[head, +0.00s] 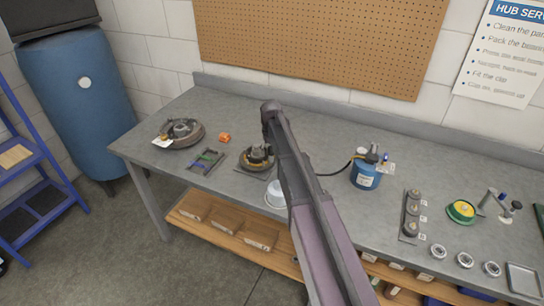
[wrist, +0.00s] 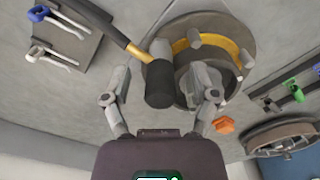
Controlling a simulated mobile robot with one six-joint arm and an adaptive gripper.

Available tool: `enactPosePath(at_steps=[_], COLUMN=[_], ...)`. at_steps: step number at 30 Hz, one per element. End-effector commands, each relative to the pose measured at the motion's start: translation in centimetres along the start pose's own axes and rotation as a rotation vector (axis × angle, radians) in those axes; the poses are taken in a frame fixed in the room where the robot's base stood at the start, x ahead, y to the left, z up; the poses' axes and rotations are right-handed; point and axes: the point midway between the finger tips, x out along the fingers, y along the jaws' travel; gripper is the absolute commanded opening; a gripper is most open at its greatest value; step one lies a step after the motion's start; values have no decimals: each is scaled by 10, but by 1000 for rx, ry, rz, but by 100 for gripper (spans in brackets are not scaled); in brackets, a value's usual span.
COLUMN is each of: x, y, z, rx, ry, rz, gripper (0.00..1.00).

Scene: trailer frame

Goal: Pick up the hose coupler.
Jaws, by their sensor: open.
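The hose coupler appears as a black cylinder (wrist: 158,84) with a brass neck on the end of a dark hose, in the middle of the wrist view. My gripper (wrist: 162,98) is open, with one finger on each side of the coupler and gaps between. The right finger overlaps the hub assembly in the picture. In the head view the gripper and coupler are hidden by my arm; the hose runs behind it from a blue canister (head: 366,175).
A hub assembly with a yellow ring (wrist: 182,46) stands close beside the coupler. An orange block (head: 224,137), a drum (head: 193,138) and a tool tray (head: 207,162) lie to the left on the bench. Bearings and fittings (head: 412,213) stand at right. A pegboard (head: 320,45) backs the bench.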

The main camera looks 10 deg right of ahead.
Motion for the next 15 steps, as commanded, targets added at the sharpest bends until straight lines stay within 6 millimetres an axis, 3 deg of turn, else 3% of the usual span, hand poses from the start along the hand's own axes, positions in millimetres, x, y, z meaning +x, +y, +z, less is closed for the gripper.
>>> enactPosePath(at_steps=[6, 13, 15], x=[0, 0, 0], y=[0, 0, 0], z=[0, 0, 0], rx=[0, 0, 0], ry=[0, 0, 0], rz=[0, 0, 0], gripper=[73, 5, 0])
